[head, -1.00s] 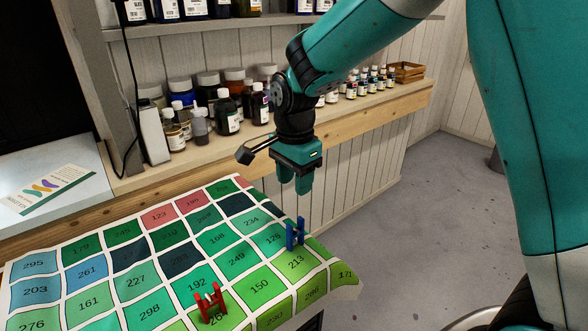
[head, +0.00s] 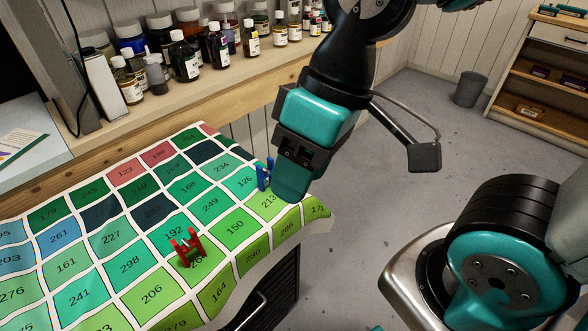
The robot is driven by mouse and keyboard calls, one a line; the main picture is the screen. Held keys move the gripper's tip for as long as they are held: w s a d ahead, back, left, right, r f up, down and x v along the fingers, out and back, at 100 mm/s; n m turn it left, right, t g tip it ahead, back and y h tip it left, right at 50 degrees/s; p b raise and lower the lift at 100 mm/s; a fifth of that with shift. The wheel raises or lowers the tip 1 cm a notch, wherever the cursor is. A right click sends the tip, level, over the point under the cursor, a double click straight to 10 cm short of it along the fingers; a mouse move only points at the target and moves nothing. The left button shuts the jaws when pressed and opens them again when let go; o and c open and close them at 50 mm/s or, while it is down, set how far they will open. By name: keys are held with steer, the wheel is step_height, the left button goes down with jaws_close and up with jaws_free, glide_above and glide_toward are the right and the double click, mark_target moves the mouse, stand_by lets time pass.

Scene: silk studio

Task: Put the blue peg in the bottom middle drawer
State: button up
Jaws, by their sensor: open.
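The blue peg (head: 263,176) stands on the numbered colour-chart cloth (head: 150,246), near its right edge by the 126 and 213 squares. My gripper (head: 280,182) is open beside the peg, pointing down. In this view its near finger overlaps the peg's right side, and I cannot tell whether the peg is between the fingers. A dark drawer unit (head: 285,285) with a bar handle shows under the cloth's right edge. The bottom middle drawer cannot be made out.
A red peg (head: 186,246) stands on the cloth to the front left. A shelf (head: 180,100) of bottles runs along the back wall. A grey bin (head: 471,88) and a wooden shelf unit (head: 545,75) stand at the right. The floor between is open.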

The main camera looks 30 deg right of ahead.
steer(key=w+d+f+m+h+p, duration=0.1)
steer(key=w+d+f+m+h, duration=0.1)
steer(key=w+m, duration=1.1)
steer(key=m+h, duration=0.2)
steer(key=m, duration=0.5)
glide_above(265, 172)
step_height(265, 172, down, 15)
steer(key=shift+w+d+f+p, duration=0.1)
steer(key=shift+f+p, duration=0.1)
steer(key=shift+p, duration=0.2)
steer(key=shift+f+p, duration=0.35)
steer(key=shift+f, duration=2.75)
steer(key=shift+c, duration=0.5)
jaws_close()
